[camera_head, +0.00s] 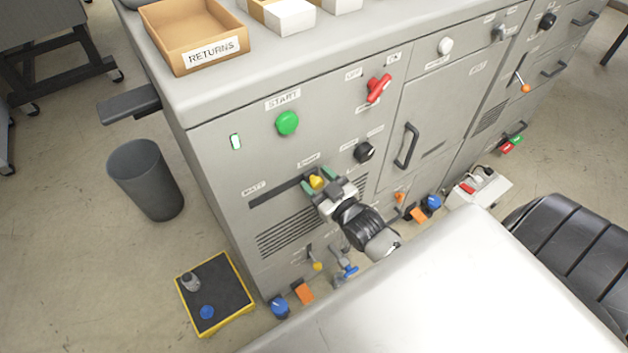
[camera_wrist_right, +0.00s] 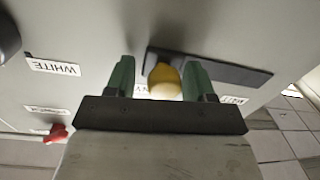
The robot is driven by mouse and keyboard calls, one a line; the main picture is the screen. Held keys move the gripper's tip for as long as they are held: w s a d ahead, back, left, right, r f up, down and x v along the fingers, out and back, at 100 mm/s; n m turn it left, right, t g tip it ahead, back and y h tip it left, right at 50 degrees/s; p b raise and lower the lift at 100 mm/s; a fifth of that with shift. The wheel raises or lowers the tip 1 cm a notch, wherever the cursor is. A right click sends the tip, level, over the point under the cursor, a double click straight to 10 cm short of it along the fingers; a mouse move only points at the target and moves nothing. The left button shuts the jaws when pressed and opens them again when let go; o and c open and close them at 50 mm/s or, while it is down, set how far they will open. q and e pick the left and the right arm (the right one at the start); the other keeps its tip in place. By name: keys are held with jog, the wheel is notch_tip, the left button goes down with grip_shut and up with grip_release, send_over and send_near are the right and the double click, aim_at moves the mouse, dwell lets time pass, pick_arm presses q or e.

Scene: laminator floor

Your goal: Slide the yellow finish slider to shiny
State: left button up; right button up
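The yellow finish slider knob (camera_head: 316,182) is at the right end of a dark slot (camera_head: 272,196) in the grey machine front. A small label, probably SHINY (camera_head: 308,160), is above that end; the MATT label (camera_head: 254,188) is at the left end. My right gripper (camera_head: 317,183) has its green fingers on either side of the knob. In the right wrist view, the knob (camera_wrist_right: 165,80) lies between the open fingers (camera_wrist_right: 160,80). It is close to or touching the right-hand finger there, with a gap to the left-hand finger. My left gripper is not in view.
A green START button (camera_head: 287,123), a red handle (camera_head: 378,88) and a black knob (camera_head: 364,152) are on the panel nearby. Vents (camera_head: 298,230) lie below the slot. A grey bin (camera_head: 146,178) and a yellow-edged mat (camera_head: 216,316) are on the floor at left.

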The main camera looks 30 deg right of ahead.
jog(key=shift+s, duration=0.15)
jog(key=s, duration=0.3)
jog(key=s+d, duration=0.1)
jog(key=s, duration=0.6)
jog(key=shift+s+d, duration=0.15)
jog(key=shift+s, duration=0.1)
